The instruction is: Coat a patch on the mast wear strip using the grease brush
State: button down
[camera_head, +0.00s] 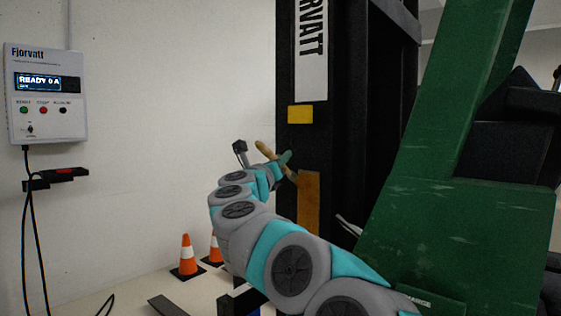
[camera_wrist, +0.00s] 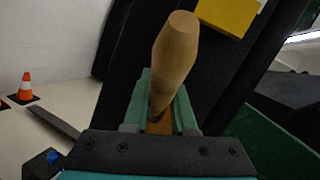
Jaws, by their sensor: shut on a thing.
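The grease brush shows as a tan wooden handle (camera_head: 264,149), tilted up and left at my gripper. My gripper (camera_head: 281,164) is shut on it, in front of the dark mast (camera_head: 345,130). In the wrist view the handle (camera_wrist: 173,62) stands up between my green fingers (camera_wrist: 163,112). The bristle end is hidden there and hard to make out in the head view. The wear strip (camera_head: 308,205) is an orange-brown upright band low on the mast, just right of and below my gripper. I cannot tell whether the brush touches it.
A green truck body (camera_head: 450,230) fills the right side. Traffic cones (camera_head: 187,257) stand on the floor at left. A wall charger box (camera_head: 46,92) with hanging cables is at far left. A yellow label (camera_head: 300,114) sits on the mast above the strip.

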jog(key=shift+r, duration=0.15)
jog(key=shift+r+p, duration=0.9)
jog(key=shift+r, duration=0.6)
jog(key=shift+f+b, duration=0.15)
jog(key=shift+b, duration=0.15)
jog(key=shift+f+b, duration=1.55)
jog(key=shift+b, duration=0.05)
jog(key=shift+f, duration=0.1)
jog(key=shift+f+b, duration=1.45)
jog(key=shift+b, duration=0.2)
jog(key=shift+f+b, duration=1.6)
jog(key=shift+b, duration=0.05)
